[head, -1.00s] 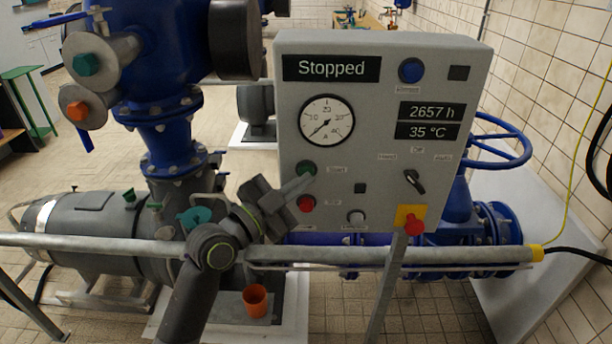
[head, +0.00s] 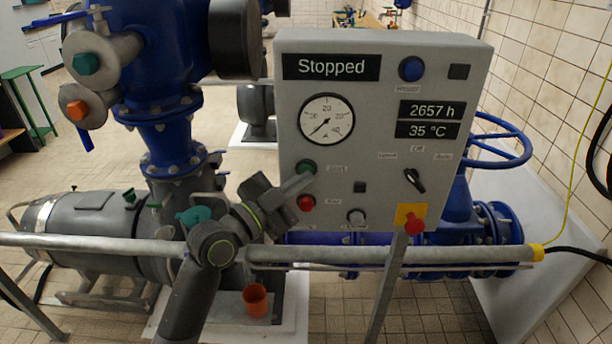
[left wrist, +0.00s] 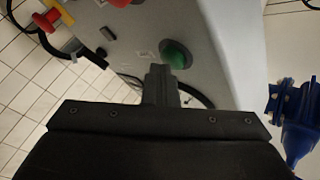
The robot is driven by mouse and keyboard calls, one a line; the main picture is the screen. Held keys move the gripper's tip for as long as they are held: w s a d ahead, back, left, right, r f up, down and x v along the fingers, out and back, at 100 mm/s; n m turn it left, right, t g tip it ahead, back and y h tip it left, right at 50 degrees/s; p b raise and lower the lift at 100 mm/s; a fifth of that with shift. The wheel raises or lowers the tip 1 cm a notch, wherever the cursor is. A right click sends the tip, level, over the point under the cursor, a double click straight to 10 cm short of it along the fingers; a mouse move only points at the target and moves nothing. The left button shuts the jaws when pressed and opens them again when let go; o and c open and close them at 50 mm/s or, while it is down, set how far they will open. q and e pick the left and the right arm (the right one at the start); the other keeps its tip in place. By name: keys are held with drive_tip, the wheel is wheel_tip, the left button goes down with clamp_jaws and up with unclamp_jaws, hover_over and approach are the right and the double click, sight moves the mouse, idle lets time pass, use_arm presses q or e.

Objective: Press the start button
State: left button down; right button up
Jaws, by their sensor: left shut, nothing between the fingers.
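The green start button (head: 306,167) is at the left edge of the grey control panel (head: 385,185), beside its "Start" label. The panel's display (head: 331,67) reads "Stopped". My left gripper (head: 310,179) is shut and empty, its tips close to the green button, just below and in front of it in the head view. In the left wrist view the shut fingers (left wrist: 160,72) point toward the green button (left wrist: 176,54), which lies just past and right of the tips. I cannot tell whether they touch. My right gripper is not in view.
A red button (head: 306,203) is right below the green one. A black rotary switch (head: 414,181), a red emergency knob (head: 413,226) and a blue button (head: 411,70) are also on the panel.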

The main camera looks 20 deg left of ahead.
use_arm(q)
drive_tip(key=shift+w+a, duration=0.1)
drive_tip(key=shift+w, duration=0.2)
drive_tip(key=shift+s, duration=0.45)
drive_tip(key=s+d+b, duration=0.1)
drive_tip(key=s+d, duration=0.1)
drive_tip(key=s, duration=0.3)
drive_tip(key=shift+s, duration=0.35)
drive_tip(key=shift+f, duration=0.1)
idle(0.7)
